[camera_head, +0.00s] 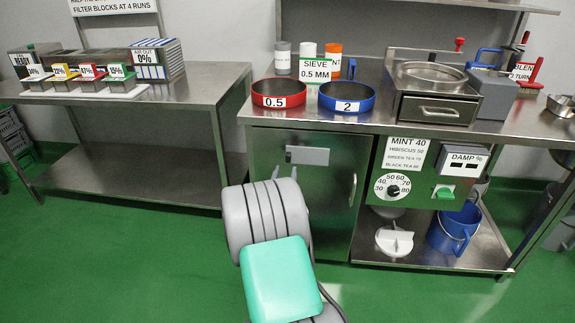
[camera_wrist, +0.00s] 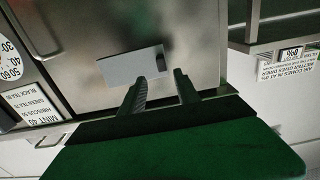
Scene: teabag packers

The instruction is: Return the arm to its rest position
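My gripper (camera_wrist: 160,76) shows in the wrist view with its two dark fingers apart and nothing between them. It points towards the steel cabinet door (camera_wrist: 85,28), which carries a pale grey plate (camera_wrist: 118,70); whether the fingertips touch the door cannot be told. In the head view, my grey arm links and a green part of my arm stand in front of the cabinet door (camera_head: 335,190), at the lower middle.
The right steel counter (camera_head: 375,118) holds a red sieve (camera_head: 282,94), a blue sieve (camera_head: 347,97) and a drawer unit (camera_head: 437,108). A control panel (camera_head: 425,180) sits right of the door. A second table (camera_head: 200,92) stands left. Green floor (camera_head: 110,260) is clear at lower left.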

